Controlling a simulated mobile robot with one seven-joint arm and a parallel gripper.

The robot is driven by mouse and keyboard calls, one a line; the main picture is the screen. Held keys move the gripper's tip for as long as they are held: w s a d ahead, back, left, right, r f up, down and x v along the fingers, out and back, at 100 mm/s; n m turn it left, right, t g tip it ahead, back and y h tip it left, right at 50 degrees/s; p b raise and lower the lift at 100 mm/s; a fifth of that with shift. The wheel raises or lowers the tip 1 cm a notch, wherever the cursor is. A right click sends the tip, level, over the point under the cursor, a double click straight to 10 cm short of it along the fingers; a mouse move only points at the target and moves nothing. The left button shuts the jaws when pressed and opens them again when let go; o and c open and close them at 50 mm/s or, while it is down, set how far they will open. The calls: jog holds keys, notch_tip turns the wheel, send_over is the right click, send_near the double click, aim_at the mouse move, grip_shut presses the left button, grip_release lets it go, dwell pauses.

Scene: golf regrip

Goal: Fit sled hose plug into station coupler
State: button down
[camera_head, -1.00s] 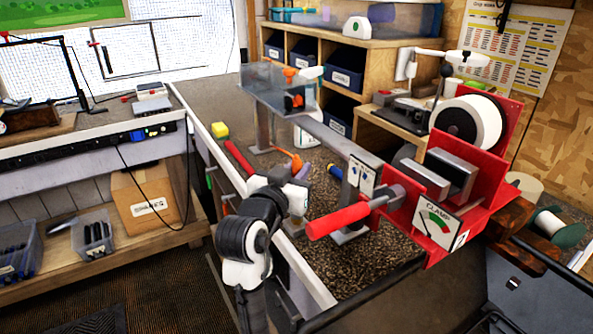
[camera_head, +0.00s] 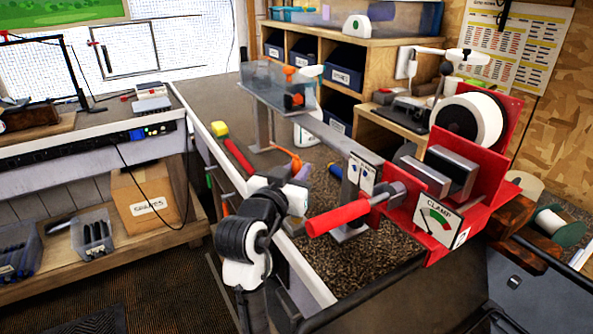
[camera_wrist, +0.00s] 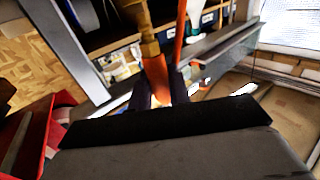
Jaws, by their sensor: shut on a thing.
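In the wrist view, my gripper (camera_wrist: 160,88) has its dark fingers shut on an orange piece, apparently the hose plug (camera_wrist: 155,70). A brass fitting (camera_wrist: 147,36) lies in line just beyond the orange piece; whether it belongs to the plug or to the station coupler I cannot tell. A thin orange-red strip (camera_wrist: 180,35) runs beside it. In the head view, my gripper (camera_head: 297,186) is over the bench, left of the red clamp handle, mostly hidden by my wrist. A curved orange part (camera_head: 289,158) shows just beyond it. I cannot clearly identify the coupler.
A red clamp station (camera_head: 437,218) with a red handle (camera_head: 338,217) stands close on the right. A clear tray (camera_head: 272,84) on a rail stands behind. A red-handled tool with a yellow end (camera_head: 220,130) lies on the bench (camera_head: 200,92). Shelves with blue bins (camera_head: 346,76) stand behind.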

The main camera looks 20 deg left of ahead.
jog(key=shift+f+b, duration=1.1)
jog(key=shift+f, duration=0.3)
jog(key=c, duration=1.2)
grip_release()
jog(key=shift+c, duration=0.2)
jog(key=s+a+b, duration=0.2)
jog(key=s+b, duration=0.4)
jog(key=s, duration=0.5)
jog(key=shift+s+f+b, duration=0.3)
jog(key=shift+s+b, duration=0.1)
jog(key=s+b, duration=0.1)
jog(key=b, duration=0.3)
jog(key=shift+s+a+r+b, duration=0.1)
jog(key=shift+s+r+b, duration=0.2)
jog(key=shift+s, duration=0.1)
jog(key=shift+r, duration=0.1)
